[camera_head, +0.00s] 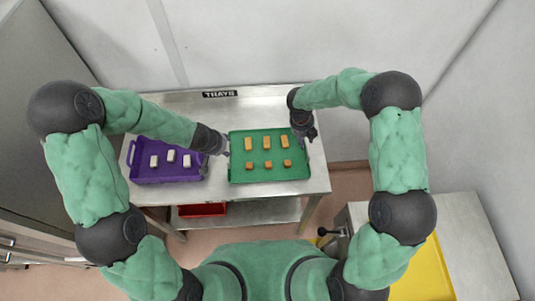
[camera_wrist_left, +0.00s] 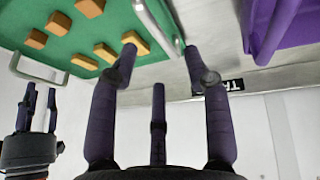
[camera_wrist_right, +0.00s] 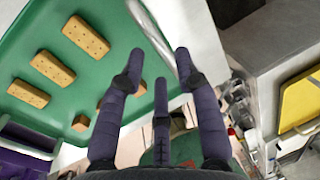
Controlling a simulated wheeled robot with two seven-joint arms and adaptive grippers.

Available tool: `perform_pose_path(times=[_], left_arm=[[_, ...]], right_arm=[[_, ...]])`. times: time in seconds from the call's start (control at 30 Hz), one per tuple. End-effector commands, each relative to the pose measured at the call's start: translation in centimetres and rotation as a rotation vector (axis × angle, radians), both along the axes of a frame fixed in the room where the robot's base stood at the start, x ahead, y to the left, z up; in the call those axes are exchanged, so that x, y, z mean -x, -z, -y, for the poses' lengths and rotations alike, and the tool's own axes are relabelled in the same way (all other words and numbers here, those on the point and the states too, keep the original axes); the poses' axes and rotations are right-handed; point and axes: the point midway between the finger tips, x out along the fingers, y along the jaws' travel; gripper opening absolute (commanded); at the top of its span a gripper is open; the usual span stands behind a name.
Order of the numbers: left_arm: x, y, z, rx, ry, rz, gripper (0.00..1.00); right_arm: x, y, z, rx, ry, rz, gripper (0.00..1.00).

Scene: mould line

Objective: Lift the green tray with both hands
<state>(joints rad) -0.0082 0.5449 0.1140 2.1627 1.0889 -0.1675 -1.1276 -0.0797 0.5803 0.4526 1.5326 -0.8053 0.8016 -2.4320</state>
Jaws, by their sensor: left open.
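The green tray (camera_head: 258,177) lies flat on the steel table and holds several orange-brown blocks in two rows. It has a pale handle on each short side. My left gripper (camera_head: 223,148) is at the tray's left side. In the left wrist view its spread fingers (camera_wrist_left: 160,58) point at the handle (camera_wrist_left: 157,27), with nothing held. My right gripper (camera_head: 311,133) is at the tray's right side. In the right wrist view its fingers (camera_wrist_right: 159,65) are spread and empty, just short of the other handle (camera_wrist_right: 150,30).
A purple tray (camera_head: 139,173) with white blocks sits left of the green tray, close to my left gripper. The steel table (camera_head: 180,102) has bare room behind the trays. A red bin (camera_head: 203,210) is on the shelf below. A yellow surface (camera_head: 425,275) is at the lower right.

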Motion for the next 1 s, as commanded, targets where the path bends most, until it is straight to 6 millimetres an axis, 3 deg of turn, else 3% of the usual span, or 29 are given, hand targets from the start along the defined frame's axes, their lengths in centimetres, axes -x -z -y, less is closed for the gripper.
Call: perform_pose_path(times=[0.4, 0.6, 0.9, 0.93, 1.0], left_arm=[[-2.2, 5.4, 1.0, -0.001, -0.001, -0.001, 0.49], [-2.7, 6.5, 1.2, 0.001, -0.002, -0.001, 0.49], [-2.7, 6.6, 1.3, 0.0, -0.001, -0.001, 0.49], [-2.7, 6.6, 1.3, 0.0, -0.001, -0.001, 0.46], [-2.7, 6.6, 1.3, 0.0, -0.001, 0.0, 0.26]], right_arm=[[0.1, 5.9, 1.2, 0.0, 0.001, -0.003, 0.33], [0.0, 7.0, 1.4, 0.0, -0.001, -0.001, 0.33], [0.0, 7.1, 1.4, 0.0, -0.001, -0.001, 0.33], [0.0, 7.1, 1.4, 0.0, -0.001, -0.001, 0.3], [0.0, 7.1, 1.4, 0.0, 0.0, -0.001, 0.11]])
